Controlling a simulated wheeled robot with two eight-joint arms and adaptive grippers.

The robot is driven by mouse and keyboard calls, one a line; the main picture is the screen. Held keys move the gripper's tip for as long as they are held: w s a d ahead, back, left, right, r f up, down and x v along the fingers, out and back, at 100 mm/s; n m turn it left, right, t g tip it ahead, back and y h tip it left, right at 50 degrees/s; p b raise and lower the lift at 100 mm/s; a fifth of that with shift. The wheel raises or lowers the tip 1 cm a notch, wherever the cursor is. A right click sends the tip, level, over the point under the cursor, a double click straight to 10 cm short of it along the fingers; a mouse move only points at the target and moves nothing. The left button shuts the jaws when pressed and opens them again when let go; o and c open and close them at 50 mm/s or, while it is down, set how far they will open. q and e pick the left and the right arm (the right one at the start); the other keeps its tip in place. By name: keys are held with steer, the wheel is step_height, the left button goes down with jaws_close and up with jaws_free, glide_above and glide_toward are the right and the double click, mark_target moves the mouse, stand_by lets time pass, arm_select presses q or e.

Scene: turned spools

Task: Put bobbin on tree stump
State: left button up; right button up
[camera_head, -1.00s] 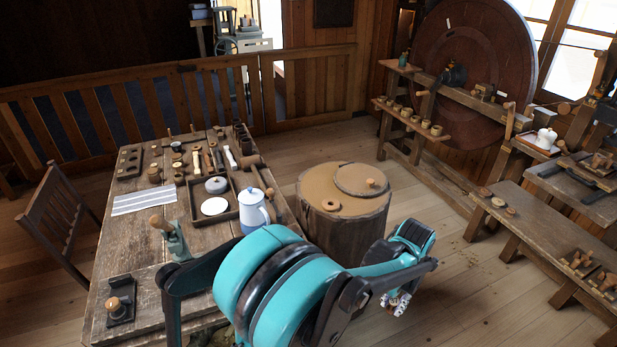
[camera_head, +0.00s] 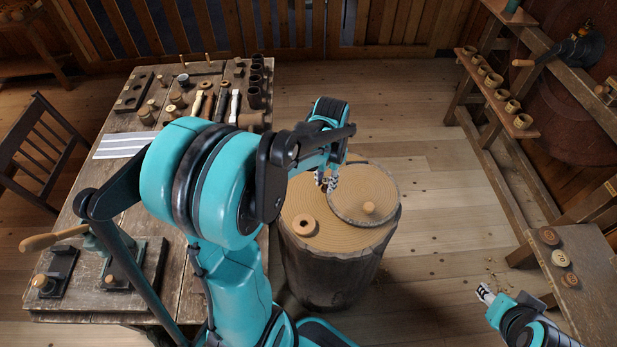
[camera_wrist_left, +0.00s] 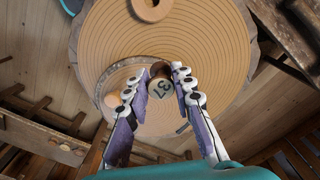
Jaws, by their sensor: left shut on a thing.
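The tree stump (camera_head: 350,235) stands right of the workbench, with a flat, ringed tan top; the wrist view shows its top (camera_wrist_left: 205,50). My left gripper (camera_head: 327,184) is over the back part of the stump top.
A wooden ring (camera_head: 304,225) lies on the stump's front left. A round disc with a knob (camera_head: 368,208) covers its right side. The workbench (camera_head: 150,235) at left holds tools and cups. A low bench (camera_head: 597,260) stands at right. Floor between stump and bench is open.

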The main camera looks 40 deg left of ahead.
arm_select(q)
steer(key=a+f+b, duration=0.1)
steer(key=a+f, duration=0.1)
steer(key=a, duration=0.1)
steer(key=w+a+f+b, duration=0.1)
steer(key=a+f, duration=0.1)
steer(key=a, duration=0.1)
steer(key=w+a+f, duration=0.1)
steer(key=a+f, duration=0.1)
steer(key=a, duration=0.2)
steer(key=shift+f+b, duration=0.1)
steer(key=shift+b, duration=0.3)
steer(key=shift+a+f, duration=0.1)
steer(key=shift+a, duration=0.1)
steer(key=shift+f+b, duration=0.75)
steer(key=shift+f, duration=1.25)
arm_select(e)
steer(key=shift+s+f, duration=0.25)
steer(key=shift+f, duration=0.9)
steer(key=shift+s+f, duration=0.25)
steer(key=shift+f, duration=0.85)
arm_select(q)
steer(key=shift+f, duration=0.1)
steer(key=o, duration=0.8)
steer(key=shift+c, duration=0.2)
arm_select(e)
steer(key=shift+f, duration=0.1)
